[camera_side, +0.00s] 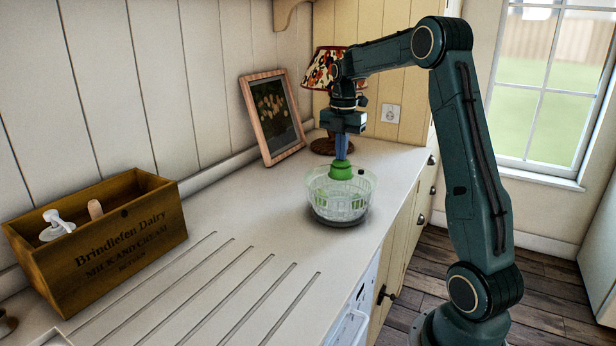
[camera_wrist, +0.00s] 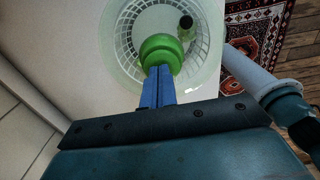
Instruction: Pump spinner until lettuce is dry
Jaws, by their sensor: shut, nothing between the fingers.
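The salad spinner (camera_side: 350,196) stands upright on the worktop, a clear bowl with a pale slatted basket and a dark base. Its green pump knob (camera_side: 341,170) is at the top middle. My gripper (camera_side: 341,156) points down with blue fingers shut, right at the top of the knob. In the wrist view the shut fingers (camera_wrist: 158,82) meet the edge of the green knob (camera_wrist: 160,52), with nothing between them. Whether they press on it I cannot tell. Some green shows low in the bowl, possibly lettuce; its dryness cannot be seen.
A wooden crate (camera_side: 150,246) with a white pump bottle (camera_side: 56,226) stands at left. A framed picture (camera_side: 272,116) and a patterned lamp (camera_side: 325,72) stand behind the spinner. The worktop's front edge is close to the spinner's right. Drainer grooves (camera_side: 235,285) lie clear in front.

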